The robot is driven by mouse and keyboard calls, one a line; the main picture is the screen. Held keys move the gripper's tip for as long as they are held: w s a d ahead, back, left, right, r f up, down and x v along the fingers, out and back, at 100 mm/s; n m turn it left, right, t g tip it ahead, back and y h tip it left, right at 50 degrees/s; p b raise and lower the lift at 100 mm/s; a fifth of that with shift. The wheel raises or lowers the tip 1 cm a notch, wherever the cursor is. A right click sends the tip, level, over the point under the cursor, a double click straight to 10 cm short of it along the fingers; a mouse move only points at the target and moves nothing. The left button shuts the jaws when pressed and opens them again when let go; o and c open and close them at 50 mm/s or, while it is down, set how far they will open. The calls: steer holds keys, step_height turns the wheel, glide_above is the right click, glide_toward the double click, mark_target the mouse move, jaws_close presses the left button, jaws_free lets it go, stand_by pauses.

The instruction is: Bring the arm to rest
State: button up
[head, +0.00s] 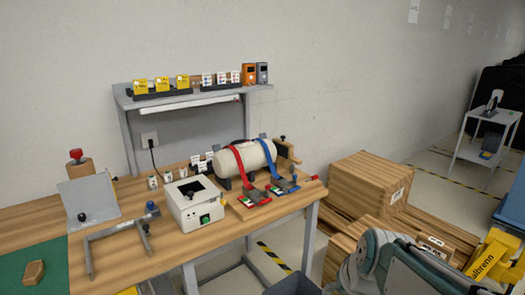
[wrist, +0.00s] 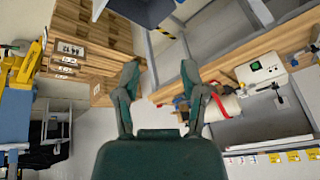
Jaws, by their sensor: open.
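My gripper (wrist: 160,66) shows in the wrist view with its two dark green fingers spread apart. Nothing is between the fingers; behind the gap are the floor and table edge. My grey arm (head: 372,262) is folded low at the bottom right of the head view, beside the wooden crates. The fingers cannot be made out in the head view. The wrist view appears upside down, with the workbench on its right side.
The wooden workbench (head: 150,205) carries a white box (head: 194,205) and a cream cylinder (head: 228,162) under red and blue straps. Wooden crates (head: 365,178) stand right of it, near my arm. A yellow part (head: 490,257) is at the far right. A white cart (head: 472,150) stands farther back.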

steer(key=s+r+n+t+h, duration=0.1)
steer(key=s+r, duration=0.2)
steer(key=s, duration=0.8)
steer(key=shift+s+r+n, duration=0.15)
steer(key=shift+s+n, duration=0.15)
steer(key=shift+s, duration=0.05)
